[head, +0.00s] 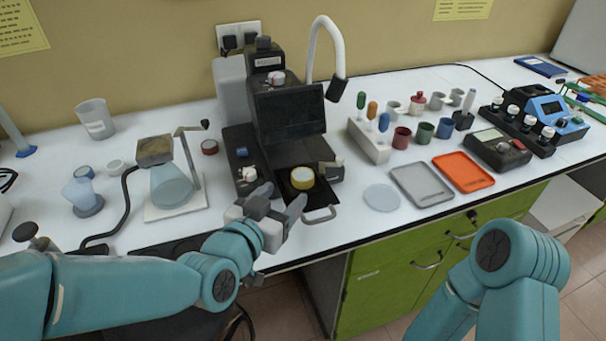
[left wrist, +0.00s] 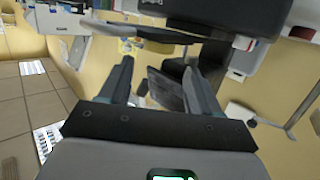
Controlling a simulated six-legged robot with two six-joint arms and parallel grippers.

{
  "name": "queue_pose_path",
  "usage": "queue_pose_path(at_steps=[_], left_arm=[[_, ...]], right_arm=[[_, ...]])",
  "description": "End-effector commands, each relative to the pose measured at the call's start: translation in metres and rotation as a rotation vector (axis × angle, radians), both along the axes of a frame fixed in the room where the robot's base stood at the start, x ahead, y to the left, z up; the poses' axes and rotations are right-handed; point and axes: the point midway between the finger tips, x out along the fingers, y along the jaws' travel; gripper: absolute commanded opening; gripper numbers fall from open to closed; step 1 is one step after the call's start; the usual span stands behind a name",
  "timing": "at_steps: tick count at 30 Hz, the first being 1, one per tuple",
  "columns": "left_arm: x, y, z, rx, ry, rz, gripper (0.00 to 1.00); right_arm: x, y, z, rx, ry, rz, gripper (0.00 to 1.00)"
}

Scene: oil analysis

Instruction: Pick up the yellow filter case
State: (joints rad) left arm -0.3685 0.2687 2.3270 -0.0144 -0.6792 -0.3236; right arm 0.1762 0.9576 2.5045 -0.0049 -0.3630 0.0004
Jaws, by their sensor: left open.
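The yellow filter case (head: 303,178) is a short round case with a pale top. It rests on the black pull-out tray (head: 287,193) at the front of the dark machine. My left gripper (head: 284,198) is open just in front of and to the left of the case, its fingers pointing toward the tray. No contact with the case shows. In the left wrist view the two fingers of my left gripper (left wrist: 158,78) stand apart with nothing held between them. A small yellow shape beyond them is too unclear to name. My right gripper is out of view.
The dark machine (head: 289,113) stands behind the tray, with a metal handle (head: 319,215) in front. A clear round dish (head: 381,197), a grey tray (head: 421,184) and an orange tray (head: 463,171) lie to the right.

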Motion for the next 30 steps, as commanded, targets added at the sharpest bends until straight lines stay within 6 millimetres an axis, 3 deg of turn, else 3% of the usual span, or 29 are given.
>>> queue_pose_path(at_steps=[15,24,26,28,30], left_arm=[[0.059,-0.029,-0.009,-0.001,0.001,-0.003,0.63],[0.065,-0.032,-0.011,-0.002,0.000,-0.003,0.63],[0.065,-0.032,-0.011,-0.002,0.000,-0.003,0.47],[0.065,-0.032,-0.011,-0.001,-0.001,-0.003,0.24],[0.065,-0.032,-0.011,-0.002,0.000,-0.003,0.20]], right_arm=[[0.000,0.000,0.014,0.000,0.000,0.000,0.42],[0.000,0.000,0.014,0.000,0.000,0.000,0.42],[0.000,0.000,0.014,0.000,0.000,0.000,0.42],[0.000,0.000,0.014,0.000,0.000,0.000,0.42],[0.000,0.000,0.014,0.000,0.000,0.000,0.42]])
